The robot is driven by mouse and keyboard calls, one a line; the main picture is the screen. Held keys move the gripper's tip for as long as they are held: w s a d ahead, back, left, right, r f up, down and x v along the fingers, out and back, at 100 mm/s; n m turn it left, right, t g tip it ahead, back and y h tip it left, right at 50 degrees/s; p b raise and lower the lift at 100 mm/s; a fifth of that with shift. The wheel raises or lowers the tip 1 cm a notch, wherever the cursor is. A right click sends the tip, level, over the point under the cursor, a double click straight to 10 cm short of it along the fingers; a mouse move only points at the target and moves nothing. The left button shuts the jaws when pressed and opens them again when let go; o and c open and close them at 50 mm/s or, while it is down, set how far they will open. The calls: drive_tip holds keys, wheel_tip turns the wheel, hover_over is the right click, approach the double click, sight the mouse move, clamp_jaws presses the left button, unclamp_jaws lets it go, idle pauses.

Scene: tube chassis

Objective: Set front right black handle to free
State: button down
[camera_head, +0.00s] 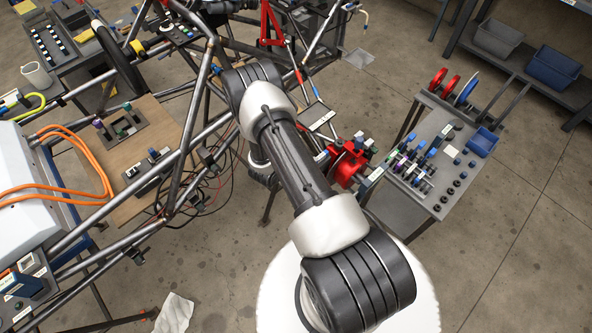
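I cannot tell which part is the front right black handle. Small dark parts that could be handles or levers show on a black panel (150,172) and a dark frame-like fixture (122,128), both on the wooden board inside the tube chassis (196,110). A red mechanism (347,166) with small dark and green parts sits right of my arm, by the chassis. My arm rises from the bottom middle to an elbow near the upper middle. My gripper cannot be made out; the arm links may hide it, along with part of the chassis.
A grey cart (440,187) at right holds several blue- and purple-marked parts, red and blue discs and a blue bin (482,141). Shelves with bins (553,67) stand at upper right. Orange cables (70,140) lie at left. Dark wires loop under the chassis. The lower-right floor is clear.

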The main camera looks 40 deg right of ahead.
idle(0.4)
drive_tip(key=c, duration=1.7)
unclamp_jaws()
drive_tip(key=shift+o, duration=0.2)
drive_tip(key=v, duration=1.2)
